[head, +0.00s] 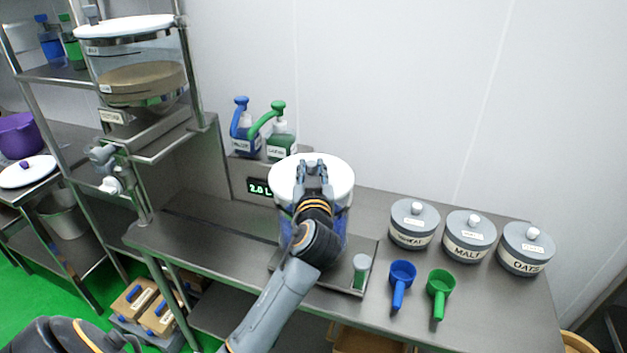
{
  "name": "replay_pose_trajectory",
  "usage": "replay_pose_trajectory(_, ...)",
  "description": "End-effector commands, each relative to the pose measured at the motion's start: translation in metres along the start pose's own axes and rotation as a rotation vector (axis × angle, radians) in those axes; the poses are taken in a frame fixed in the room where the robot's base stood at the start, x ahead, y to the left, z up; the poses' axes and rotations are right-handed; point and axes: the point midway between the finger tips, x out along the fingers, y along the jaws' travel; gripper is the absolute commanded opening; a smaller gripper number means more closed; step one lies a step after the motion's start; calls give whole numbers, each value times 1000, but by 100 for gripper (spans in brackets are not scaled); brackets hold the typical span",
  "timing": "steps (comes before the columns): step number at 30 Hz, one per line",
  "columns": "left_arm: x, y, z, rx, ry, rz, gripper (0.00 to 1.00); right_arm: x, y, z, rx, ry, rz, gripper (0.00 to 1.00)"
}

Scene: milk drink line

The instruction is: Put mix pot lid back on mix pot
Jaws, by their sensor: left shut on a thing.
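The mix pot lid (284,181) is a wide white disc in the middle of the head view. My left gripper (313,165) is over it, its fingers shut on the lid's small knob. The mix pot (287,226) is directly below the lid, partly hidden by the lid and by my wrist. The lid lies about level and roughly centred over the pot. I cannot tell whether it rests on the rim or is slightly above it. My right gripper is not in view.
The pot stands on a metal tray (354,291) with a small green-and-white container (361,270). Blue (243,130) and green (281,135) pump bottles stand behind. At right are several lidded tubs (469,237) and blue (401,275) and green (440,283) scoops. A dispenser rack (150,150) stands left.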

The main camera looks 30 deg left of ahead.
Motion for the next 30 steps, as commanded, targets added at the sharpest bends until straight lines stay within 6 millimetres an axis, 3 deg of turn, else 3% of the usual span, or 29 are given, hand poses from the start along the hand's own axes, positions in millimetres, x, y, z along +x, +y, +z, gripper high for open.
replay_pose_trajectory(9, 21, 5, 26, 3, 1, 2, 0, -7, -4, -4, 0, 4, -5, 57)
replay_pose_trajectory(15, 20, 5, 51, 3, 1, 2, 0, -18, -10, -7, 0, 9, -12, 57)
replay_pose_trajectory(28, 20, 5, 59, -1, 2, 2, 0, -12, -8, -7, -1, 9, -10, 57)
replay_pose_trajectory(29, 20, 5, 58, 0, 1, 1, 32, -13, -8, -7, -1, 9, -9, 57)
replay_pose_trajectory(30, 20, 5, 57, 0, 1, 1, 40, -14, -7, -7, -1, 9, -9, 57)
